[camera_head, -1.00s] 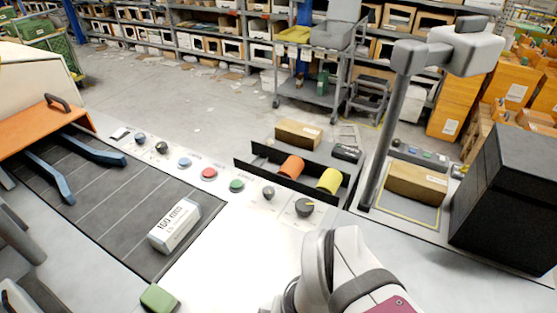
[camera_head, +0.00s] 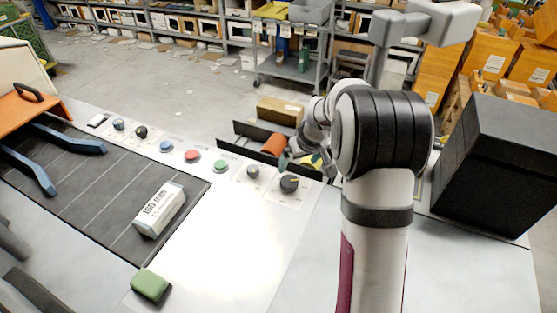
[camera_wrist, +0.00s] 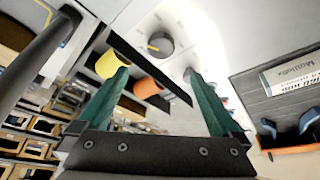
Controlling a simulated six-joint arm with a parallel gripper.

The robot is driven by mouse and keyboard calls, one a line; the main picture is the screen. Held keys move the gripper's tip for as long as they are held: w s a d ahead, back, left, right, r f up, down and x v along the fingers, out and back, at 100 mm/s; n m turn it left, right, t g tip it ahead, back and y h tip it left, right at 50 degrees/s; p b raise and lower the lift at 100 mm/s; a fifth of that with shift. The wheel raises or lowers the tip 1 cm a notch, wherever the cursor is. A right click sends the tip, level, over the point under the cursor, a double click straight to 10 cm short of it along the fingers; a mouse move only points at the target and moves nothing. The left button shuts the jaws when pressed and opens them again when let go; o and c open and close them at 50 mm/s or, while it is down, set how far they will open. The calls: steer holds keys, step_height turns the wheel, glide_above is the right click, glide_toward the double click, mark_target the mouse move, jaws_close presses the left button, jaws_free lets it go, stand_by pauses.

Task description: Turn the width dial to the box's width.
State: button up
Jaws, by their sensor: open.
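The white box (camera_head: 159,210), marked with what reads as 160 mm, lies on the dark panel at left; it also shows in the wrist view (camera_wrist: 290,74). A large dark dial (camera_head: 289,184) with a yellow mark sits at the near right end of the control row; the wrist view shows it (camera_wrist: 160,43) beyond my fingertips. A smaller grey knob (camera_head: 252,171) stands beside it, also in the wrist view (camera_wrist: 188,76). Dial lettering is too small to read. My gripper (camera_wrist: 156,72) is open and empty, its green fingers apart, above the panel close to the large dial.
Blue (camera_head: 166,146), red (camera_head: 192,155) and green (camera_head: 220,166) buttons continue the row. Behind the dials, a black-walled tray holds an orange roll (camera_head: 273,144); a yellow roll (camera_wrist: 107,65) shows in the wrist view. A black cabinet (camera_head: 490,150) stands right. A green block (camera_head: 150,285) lies in front.

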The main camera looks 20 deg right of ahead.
mark_target(289, 181)
steer(key=x, duration=1.3)
steer(key=shift+a, duration=0.1)
steer(key=shift+s, duration=0.1)
steer(key=c, duration=1.4)
steer(key=shift+o, duration=0.2)
steer(key=shift+m, duration=0.4)
steer(key=m+h, duration=0.1)
steer(key=m, duration=0.1)
steer(key=m+h, duration=0.1)
steer(key=m, duration=0.1)
steer(key=shift+a+m+g, duration=0.2)
steer(key=shift+m+g, duration=0.1)
steer(key=m+g+h, duration=0.1)
steer(key=m, duration=0.5)
steer(key=shift+g+h, duration=0.4)
steer(key=shift+a+m, duration=0.1)
steer(key=shift+m, duration=0.2)
